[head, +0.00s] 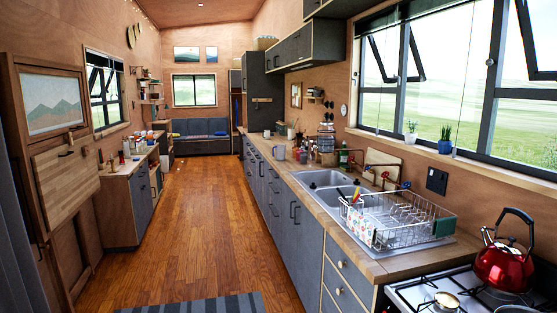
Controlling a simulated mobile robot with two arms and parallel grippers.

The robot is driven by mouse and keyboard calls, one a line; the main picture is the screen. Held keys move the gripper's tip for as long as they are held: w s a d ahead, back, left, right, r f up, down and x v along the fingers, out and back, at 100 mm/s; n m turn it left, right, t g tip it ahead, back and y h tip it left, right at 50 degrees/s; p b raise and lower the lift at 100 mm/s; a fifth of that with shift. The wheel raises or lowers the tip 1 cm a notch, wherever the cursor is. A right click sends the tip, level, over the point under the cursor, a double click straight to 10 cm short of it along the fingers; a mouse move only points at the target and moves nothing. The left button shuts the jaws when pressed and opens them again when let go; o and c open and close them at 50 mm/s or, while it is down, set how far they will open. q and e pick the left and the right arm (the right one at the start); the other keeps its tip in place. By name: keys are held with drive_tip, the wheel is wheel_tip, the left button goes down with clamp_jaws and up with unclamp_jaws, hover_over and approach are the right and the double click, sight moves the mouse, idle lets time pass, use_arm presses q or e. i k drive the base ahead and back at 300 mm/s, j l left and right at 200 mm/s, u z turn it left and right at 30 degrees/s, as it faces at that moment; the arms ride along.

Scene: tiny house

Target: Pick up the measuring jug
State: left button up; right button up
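A small grey jug-like vessel (279,152) stands on the long wooden counter (262,148) at the right, beyond the sink. It may be the measuring jug, but it is too small to tell. Several small bottles and jars stand to its right. No other thing is clearly a measuring jug in the head view. Neither of my grippers shows.
A double sink (330,178) and a wire dish rack (400,220) sit on the near counter. A red kettle (504,265) stands on the stove (425,292). The wooden floor (190,220) between the counters is clear, with a striped rug (200,305) in front.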

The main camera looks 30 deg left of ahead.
sight(280, 149)
drive_tip(key=u, duration=1.05)
drive_tip(key=l+z, duration=0.15)
drive_tip(key=z, duration=1.35)
drive_tip(key=u, duration=1.5)
drive_tip(key=i+j+u, duration=0.25)
drive_tip(key=i, duration=0.95)
drive_tip(key=i+u, duration=0.25)
drive_tip(key=i, duration=0.9)
